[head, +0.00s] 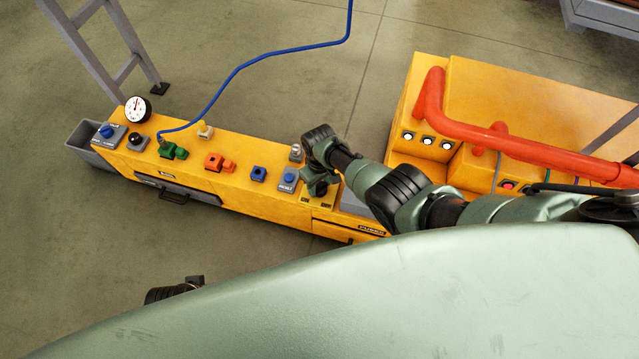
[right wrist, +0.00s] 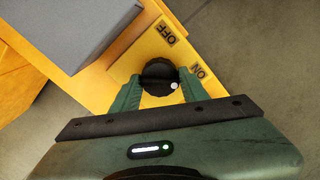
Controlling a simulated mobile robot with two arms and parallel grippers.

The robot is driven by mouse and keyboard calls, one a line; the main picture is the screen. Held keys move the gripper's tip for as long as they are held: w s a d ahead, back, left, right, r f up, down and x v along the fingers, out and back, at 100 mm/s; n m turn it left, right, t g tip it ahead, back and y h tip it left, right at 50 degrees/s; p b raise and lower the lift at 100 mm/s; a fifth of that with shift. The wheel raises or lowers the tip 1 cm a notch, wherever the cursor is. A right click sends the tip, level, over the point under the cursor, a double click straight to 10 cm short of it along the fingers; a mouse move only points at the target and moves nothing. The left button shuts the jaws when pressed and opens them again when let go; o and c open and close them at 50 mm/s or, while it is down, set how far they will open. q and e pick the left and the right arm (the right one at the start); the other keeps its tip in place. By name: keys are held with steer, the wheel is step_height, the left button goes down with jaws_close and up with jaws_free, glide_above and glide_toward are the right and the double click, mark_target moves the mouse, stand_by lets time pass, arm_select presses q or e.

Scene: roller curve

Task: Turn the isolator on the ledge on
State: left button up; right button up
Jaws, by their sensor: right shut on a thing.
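The isolator is a black round knob (right wrist: 158,70) with a white dot on its lower right edge, on a yellow plate at the ledge's right end. An OFF label (right wrist: 167,34) and an ON label (right wrist: 198,72) are printed beside it; the dot lies nearer the ON label. My right gripper (right wrist: 158,88) is shut on the knob, one green finger on each side. My left gripper is not in view.
The ledge also carries a gauge (head: 137,109), a green connector (head: 173,151), an orange connector (head: 219,162) and a blue button (head: 288,177). A blue cable (head: 240,69) rises from the green connector. A red pipe (head: 490,134) runs along the yellow cabinet at right. A grey block (right wrist: 75,25) stands near the knob.

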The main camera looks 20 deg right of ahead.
stand_by(0.3)
steer(key=o, duration=1.4)
